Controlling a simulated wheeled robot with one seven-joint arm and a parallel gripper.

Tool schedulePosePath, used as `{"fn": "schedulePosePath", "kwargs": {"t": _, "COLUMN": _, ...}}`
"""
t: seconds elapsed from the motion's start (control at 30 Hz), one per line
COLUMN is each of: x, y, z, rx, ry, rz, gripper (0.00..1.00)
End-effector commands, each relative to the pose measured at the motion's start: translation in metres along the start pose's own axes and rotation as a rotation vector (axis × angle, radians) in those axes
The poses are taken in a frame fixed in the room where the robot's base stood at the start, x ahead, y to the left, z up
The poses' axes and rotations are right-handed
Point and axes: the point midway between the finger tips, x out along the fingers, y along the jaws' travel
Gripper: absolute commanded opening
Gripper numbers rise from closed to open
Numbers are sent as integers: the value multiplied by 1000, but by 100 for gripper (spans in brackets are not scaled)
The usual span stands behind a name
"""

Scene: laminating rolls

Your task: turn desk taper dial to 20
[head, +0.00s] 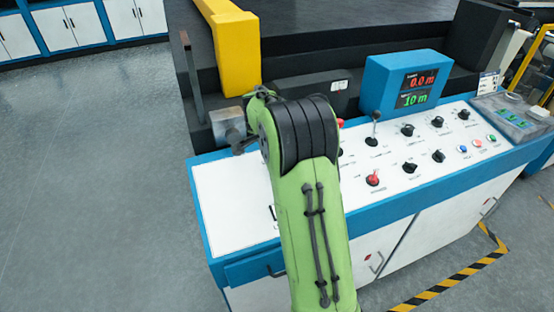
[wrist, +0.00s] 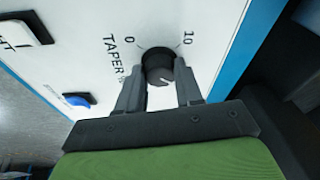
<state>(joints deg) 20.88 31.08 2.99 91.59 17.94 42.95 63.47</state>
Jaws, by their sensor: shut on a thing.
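The taper dial (wrist: 157,60) is a round black knob on the white panel in the wrist view. The label "TAPER %" is printed on its left, with "0" at upper left and "10" at upper right. A small light mark shows on the knob's lower side, between my fingers; I cannot read its exact setting. My gripper (wrist: 160,79) is shut on the knob, one finger on each side. No "20" mark is visible; that side of the scale is covered by my gripper.
The desk (head: 228,205) carries several other knobs, a red-topped switch (head: 373,179) and a blue display box (head: 375,78). A yellow post (head: 236,55) stands behind. Floor at left is clear.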

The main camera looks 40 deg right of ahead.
Motion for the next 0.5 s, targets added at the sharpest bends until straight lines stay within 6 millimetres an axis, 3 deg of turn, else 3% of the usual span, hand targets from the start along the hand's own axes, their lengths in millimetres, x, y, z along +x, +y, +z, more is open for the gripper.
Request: {"fn": "schedulePosePath", "kwargs": {"t": 0.5, "x": 0, "y": -1, "z": 1, "rx": 161, "ry": -2, "rz": 35, "gripper": 5}}
